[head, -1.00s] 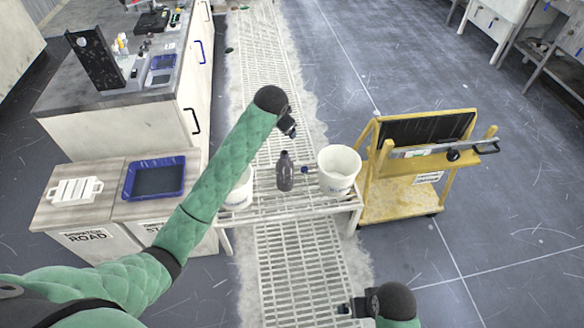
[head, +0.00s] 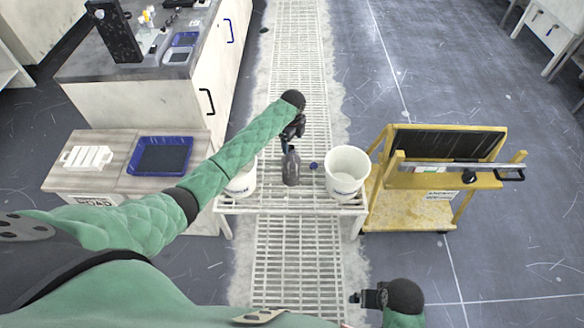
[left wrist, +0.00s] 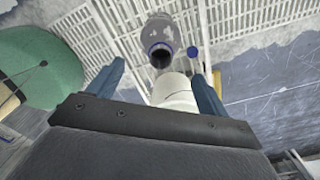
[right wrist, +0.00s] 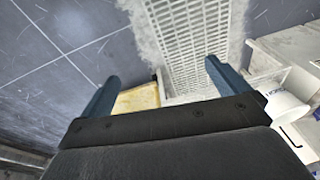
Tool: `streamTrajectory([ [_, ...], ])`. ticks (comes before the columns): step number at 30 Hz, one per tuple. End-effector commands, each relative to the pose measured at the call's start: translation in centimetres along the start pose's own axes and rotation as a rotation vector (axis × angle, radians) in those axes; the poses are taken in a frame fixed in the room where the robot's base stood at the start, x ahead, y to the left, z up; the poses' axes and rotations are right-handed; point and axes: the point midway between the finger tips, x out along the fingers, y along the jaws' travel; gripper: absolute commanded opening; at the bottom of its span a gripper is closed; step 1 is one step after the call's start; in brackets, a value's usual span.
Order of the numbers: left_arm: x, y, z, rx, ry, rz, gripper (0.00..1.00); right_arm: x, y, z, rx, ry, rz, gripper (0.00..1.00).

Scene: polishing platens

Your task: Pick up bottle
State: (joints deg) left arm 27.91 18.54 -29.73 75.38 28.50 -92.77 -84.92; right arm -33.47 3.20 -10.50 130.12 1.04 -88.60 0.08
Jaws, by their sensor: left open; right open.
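A dark grey bottle (head: 291,170) stands upright on the white slatted bench, between two white buckets. In the left wrist view the bottle (left wrist: 160,35) shows its dark open mouth, just beyond the fingertips and roughly in line with the gap between them. My left gripper (head: 291,138) is open and empty, just above and behind the bottle's top in the head view; I cannot tell whether it touches. My right gripper (head: 357,298) is open and empty, low at the front right, far from the bottle. It also shows open in the right wrist view (right wrist: 162,72).
A small blue cap (head: 313,165) lies right of the bottle. The right bucket (head: 345,185) stands close by; the left bucket (head: 240,185) is partly behind my left arm. A yellow cart (head: 400,208) stands right of the bench (head: 290,206). A blue tray (head: 135,168) lies at left.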

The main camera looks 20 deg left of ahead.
Motion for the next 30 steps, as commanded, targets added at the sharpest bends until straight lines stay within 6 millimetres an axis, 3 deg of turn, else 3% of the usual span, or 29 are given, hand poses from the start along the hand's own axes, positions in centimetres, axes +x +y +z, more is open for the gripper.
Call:
streamTrajectory([
  [14,2.8,0.0,0.0,0.053,0.0,-0.001,0.79,2.2,0.2,0.0,-0.001,-0.002,0.003,1.0],
  [24,6.0,0.2,0.2,0.052,0.001,0.001,0.79,7.0,0.7,0.5,-0.001,-0.008,0.01,1.0],
  [30,7.7,0.2,0.3,0.053,0.0,0.0,0.79,8.5,0.9,0.8,-0.001,-0.009,0.012,1.0],
])
